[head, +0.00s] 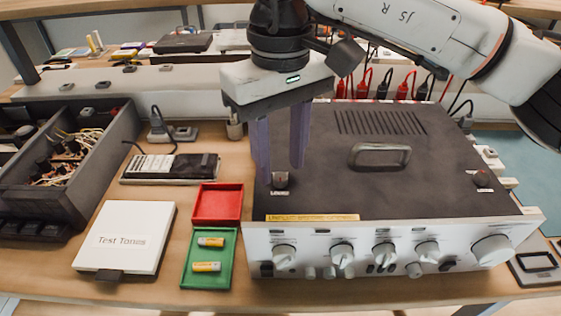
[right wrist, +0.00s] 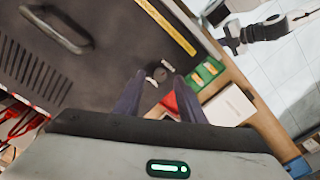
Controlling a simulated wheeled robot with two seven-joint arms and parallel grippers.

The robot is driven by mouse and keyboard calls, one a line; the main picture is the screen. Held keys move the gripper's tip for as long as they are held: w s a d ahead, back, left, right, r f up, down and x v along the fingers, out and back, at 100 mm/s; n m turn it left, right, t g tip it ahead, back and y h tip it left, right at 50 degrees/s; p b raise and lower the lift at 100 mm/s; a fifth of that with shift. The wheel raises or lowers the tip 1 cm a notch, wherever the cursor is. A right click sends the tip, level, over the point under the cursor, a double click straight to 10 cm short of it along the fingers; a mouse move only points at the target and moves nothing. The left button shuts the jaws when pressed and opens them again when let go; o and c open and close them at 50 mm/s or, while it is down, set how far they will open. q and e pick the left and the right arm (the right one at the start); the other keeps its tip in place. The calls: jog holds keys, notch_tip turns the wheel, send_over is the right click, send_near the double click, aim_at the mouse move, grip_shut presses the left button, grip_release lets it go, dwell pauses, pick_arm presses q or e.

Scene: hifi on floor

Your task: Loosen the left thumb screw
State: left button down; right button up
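The hi-fi amplifier (head: 330,205) has a dark top and a silver front with knobs. The left thumb screw (head: 280,181) is a small dark knob on its front left top, by a small label. The right thumb screw (head: 482,178) sits at the front right of the top. My right gripper (head: 280,171) points down over the left screw, fingers apart and empty. In the right wrist view the left screw (right wrist: 158,71) shows between and just beyond the fingertips; contact cannot be told. My left gripper (right wrist: 233,38) shows small in that view, away from the amplifier, its opening unclear.
A metal handle (head: 380,156) stands up from the amplifier's top. Left of it are a red tray (head: 217,218), a green tray (head: 187,273) with batteries, a white Test Tones box (head: 125,238) and a remote-like device (head: 170,168). Red and black cables (head: 402,88) rise behind.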

aim_at(281, 176)
notch_tip(281, 176, up, 9)
jog(key=shift+f, duration=0.15)
dwell(0.4)
